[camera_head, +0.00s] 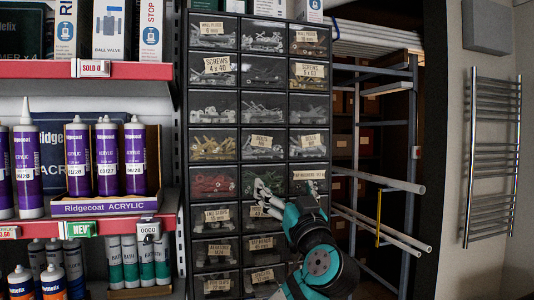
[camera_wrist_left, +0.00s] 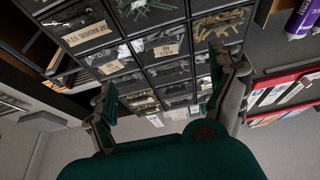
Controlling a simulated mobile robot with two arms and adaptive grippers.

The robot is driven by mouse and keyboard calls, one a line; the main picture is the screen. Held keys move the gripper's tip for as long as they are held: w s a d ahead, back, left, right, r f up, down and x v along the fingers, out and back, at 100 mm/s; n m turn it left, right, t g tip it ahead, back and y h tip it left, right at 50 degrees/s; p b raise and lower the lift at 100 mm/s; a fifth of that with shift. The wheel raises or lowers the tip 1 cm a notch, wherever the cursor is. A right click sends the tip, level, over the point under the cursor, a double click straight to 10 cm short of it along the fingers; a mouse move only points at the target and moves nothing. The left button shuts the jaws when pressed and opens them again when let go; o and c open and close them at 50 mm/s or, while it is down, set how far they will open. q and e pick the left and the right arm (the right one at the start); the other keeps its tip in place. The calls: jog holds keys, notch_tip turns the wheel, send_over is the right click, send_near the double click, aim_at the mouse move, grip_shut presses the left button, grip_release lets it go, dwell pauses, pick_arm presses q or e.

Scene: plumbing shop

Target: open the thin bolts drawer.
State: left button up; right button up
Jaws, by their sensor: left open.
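A black drawer cabinet (camera_head: 238,160) has rows of small clear-fronted drawers in three columns. All drawers look shut. My left gripper (camera_head: 263,197) is open and empty in front of the middle column, over the drawers below that row, partly hiding them. In the left wrist view, its fingers (camera_wrist_left: 165,85) spread apart before the labelled drawer fronts. I cannot tell if a fingertip touches a drawer. My right gripper is not in view.
A red-edged shelf with purple acrylic tubes (camera_head: 78,160) stands left of the cabinet. On the right, a grey rack with projecting pipes (camera_head: 395,185) sticks out. A towel radiator (camera_head: 490,160) hangs on the far right wall.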

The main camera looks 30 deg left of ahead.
aim_at(266, 155)
pick_arm(q)
jog(key=p+x, duration=0.7)
jog(key=x, duration=0.7)
jog(key=shift+p, duration=0.3)
jog(key=shift+w+a, duration=0.5)
jog(key=shift+a, duration=0.05)
jog(key=shift+c, duration=0.2)
